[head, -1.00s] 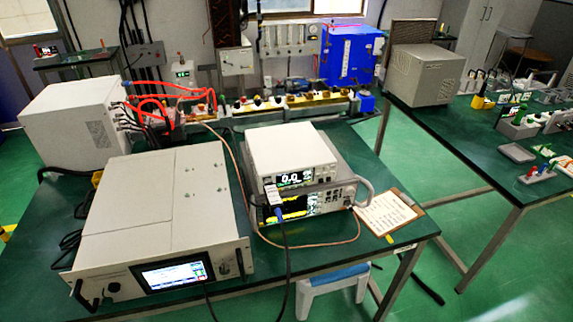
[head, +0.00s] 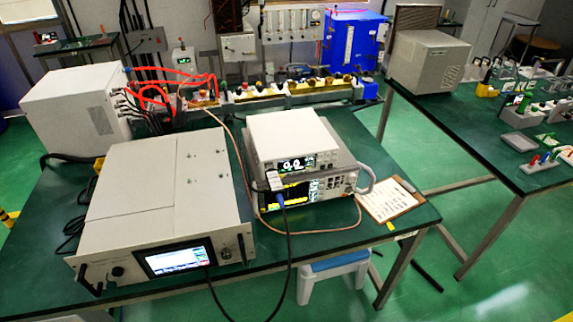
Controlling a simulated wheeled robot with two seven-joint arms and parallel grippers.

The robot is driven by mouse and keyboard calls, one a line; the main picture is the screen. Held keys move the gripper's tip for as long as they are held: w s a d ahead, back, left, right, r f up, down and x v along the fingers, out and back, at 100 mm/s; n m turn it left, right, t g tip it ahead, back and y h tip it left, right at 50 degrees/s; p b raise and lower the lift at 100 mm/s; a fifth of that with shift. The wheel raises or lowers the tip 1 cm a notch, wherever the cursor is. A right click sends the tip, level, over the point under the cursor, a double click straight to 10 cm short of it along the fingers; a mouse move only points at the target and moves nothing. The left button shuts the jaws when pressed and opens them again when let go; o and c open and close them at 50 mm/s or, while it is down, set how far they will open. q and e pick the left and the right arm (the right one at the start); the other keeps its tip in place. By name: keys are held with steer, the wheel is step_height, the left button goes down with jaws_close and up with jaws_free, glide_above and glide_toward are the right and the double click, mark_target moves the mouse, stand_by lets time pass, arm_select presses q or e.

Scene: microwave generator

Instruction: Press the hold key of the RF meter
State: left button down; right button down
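The likely RF meter is the white boxed instrument (head: 288,139) with a small lit display reading "0.0" (head: 297,164), stacked on a second instrument with a lit screen (head: 292,193) and a grey handle (head: 352,172). Small buttons show at the right of its front panel, but their labels are too small to read, so I cannot tell which is the hold key. A white connector with a dark blue cable (head: 275,181) stands in front of the left part of the stack. Neither of my grippers is in the head view.
A large grey rack unit (head: 165,185) with a touchscreen (head: 175,258) fills the left front of the green table (head: 330,245). A clipboard (head: 388,200) lies right of the stack. A stool (head: 335,268) stands below the front edge. A copper-coloured cable runs around the stack.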

arm_select(q)
steer(key=shift+a, duration=0.15)
arm_select(e)
steer(key=shift+a, duration=0.15)
